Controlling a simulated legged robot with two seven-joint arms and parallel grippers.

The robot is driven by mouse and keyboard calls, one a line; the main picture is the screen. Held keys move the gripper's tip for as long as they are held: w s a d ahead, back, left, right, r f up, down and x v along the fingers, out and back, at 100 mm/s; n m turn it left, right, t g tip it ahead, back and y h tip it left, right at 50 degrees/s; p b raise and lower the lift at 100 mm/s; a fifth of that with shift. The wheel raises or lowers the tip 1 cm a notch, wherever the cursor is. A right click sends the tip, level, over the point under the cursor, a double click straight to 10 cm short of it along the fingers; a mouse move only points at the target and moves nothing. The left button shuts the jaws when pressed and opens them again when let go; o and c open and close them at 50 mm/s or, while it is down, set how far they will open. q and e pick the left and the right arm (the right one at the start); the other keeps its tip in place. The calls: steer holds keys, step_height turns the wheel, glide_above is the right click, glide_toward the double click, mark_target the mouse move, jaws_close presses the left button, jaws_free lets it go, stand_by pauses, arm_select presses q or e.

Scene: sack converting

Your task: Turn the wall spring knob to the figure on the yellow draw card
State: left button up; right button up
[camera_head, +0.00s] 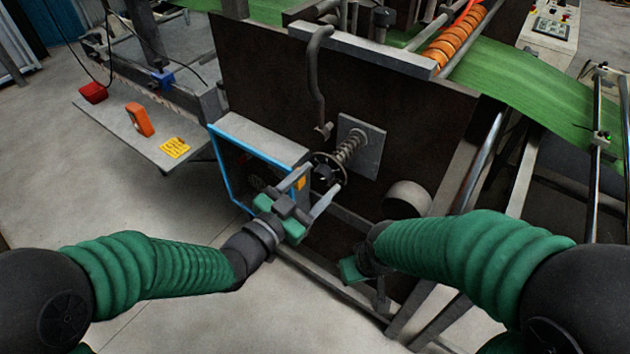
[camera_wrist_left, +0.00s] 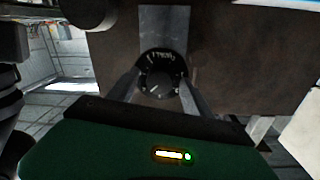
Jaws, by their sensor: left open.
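The spring knob (camera_head: 327,170) is a dark round dial on a coiled spring, which stands out from a grey plate (camera_head: 369,146) on the dark machine wall. My left gripper (camera_head: 325,188) is open, with its fingers reaching toward the knob from both sides. In the left wrist view the knob (camera_wrist_left: 158,82) sits between the two fingertips (camera_wrist_left: 158,90), with pale figures on its rim too small to read surely. I cannot tell whether the fingers touch it. The yellow draw card (camera_head: 174,148) lies on the grey shelf; its figure is not readable. My right gripper (camera_head: 355,270) hangs low; its fingers are mostly hidden.
A blue-edged grey box (camera_head: 262,139) stands close left of the knob. A curved grey handle (camera_head: 317,85) hangs above it. The shelf (camera_head: 120,133) also carries an orange object (camera_head: 139,119) and a red one (camera_head: 93,93). A grey cylinder (camera_head: 408,197) sticks out at the lower right.

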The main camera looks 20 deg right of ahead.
arm_select(q)
steer(key=shift+c, duration=0.5)
steer(key=shift+a, duration=0.1)
jaws_close()
steer(key=shift+f+b, duration=0.15)
steer(key=shift+b, duration=0.3)
steer(key=shift+m, duration=0.4)
steer(key=shift+r, duration=0.2)
steer(key=shift+o, duration=0.5)
jaws_free()
